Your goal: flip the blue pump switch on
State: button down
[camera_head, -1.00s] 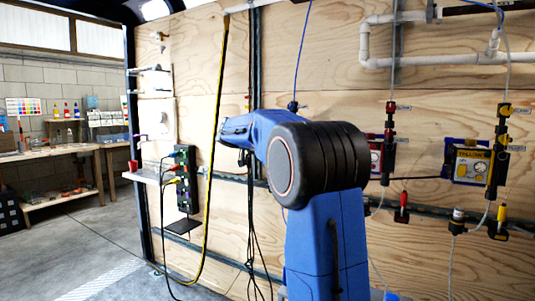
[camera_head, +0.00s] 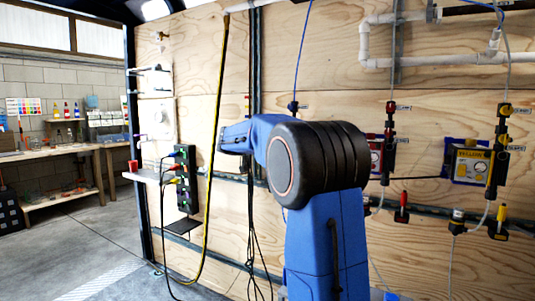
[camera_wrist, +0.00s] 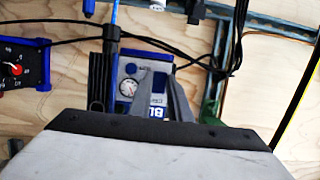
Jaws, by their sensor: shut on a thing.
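The blue pump (camera_wrist: 129,91) shows in the wrist view as a blue-and-white box on the plywood wall. It has a round gauge on its left and the letters "BL" on its face. My gripper (camera_wrist: 161,72) is in front of the pump's face, with its two grey fingers just right of the gauge. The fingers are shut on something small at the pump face. The switch is not clearly visible, hidden at the fingers. In the head view my blue arm hides the pump and the gripper.
Another blue-edged box with a red knob (camera_wrist: 17,69) sits left in the wrist view. Black cables (camera_wrist: 238,35) hang at the right of the pump. In the head view, a yellow pump (camera_head: 470,163) and a yellow-black hose (camera_head: 213,150) are on the wall.

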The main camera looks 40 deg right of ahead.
jog(key=shift+f+t+h, duration=0.35)
jog(key=shift+t+h, duration=0.05)
jog(key=shift+h, duration=0.4)
jog(key=c, duration=1.6)
grip_release()
jog(key=shift+c, duration=0.2)
jog(key=v, duration=1.7)
jog(key=shift+a, duration=0.15)
jog(key=shift+s, duration=0.1)
